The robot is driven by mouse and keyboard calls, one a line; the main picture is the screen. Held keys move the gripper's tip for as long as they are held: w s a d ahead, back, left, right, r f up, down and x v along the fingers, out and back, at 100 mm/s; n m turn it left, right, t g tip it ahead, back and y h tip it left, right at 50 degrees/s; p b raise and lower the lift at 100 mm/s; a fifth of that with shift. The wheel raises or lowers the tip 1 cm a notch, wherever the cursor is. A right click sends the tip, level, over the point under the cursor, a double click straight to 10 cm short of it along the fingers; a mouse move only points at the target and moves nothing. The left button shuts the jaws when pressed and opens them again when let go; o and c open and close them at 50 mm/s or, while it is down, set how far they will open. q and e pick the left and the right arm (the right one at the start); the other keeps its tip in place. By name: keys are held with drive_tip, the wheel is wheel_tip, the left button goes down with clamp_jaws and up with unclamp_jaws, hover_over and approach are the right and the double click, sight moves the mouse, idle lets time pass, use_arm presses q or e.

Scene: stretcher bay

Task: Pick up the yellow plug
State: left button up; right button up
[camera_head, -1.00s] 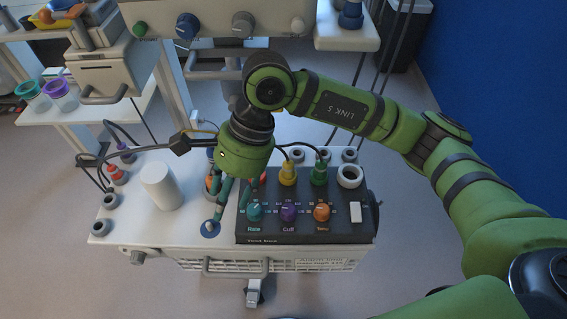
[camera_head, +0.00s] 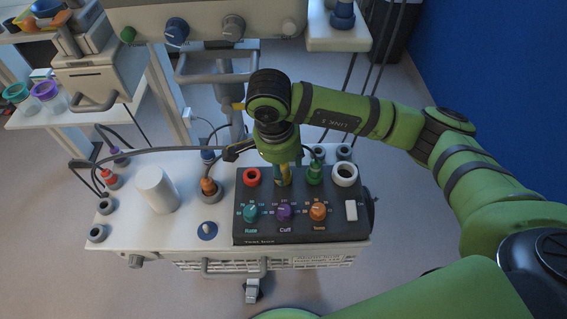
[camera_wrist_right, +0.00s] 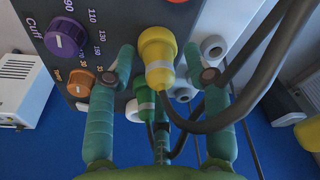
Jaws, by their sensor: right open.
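The yellow plug (camera_wrist_right: 157,58) sits upright in the dark test box (camera_head: 302,232), with a dark cable running from it. In the wrist view it lies between the two spread green fingers of my right gripper (camera_wrist_right: 158,62), which is open and does not visibly touch it. In the head view my right gripper (camera_head: 284,172) is pointing down over the plug and hides most of it. My left gripper is not in view.
A green plug (camera_head: 314,175) stands close on the right, and a red socket (camera_head: 252,177) on the left. A cable crosses near the right finger in the wrist view. An orange plug (camera_head: 209,187) and white cylinder (camera_head: 156,190) stand further left.

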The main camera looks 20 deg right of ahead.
drive_tip(key=shift+f, duration=0.15)
drive_tip(key=c, duration=1)
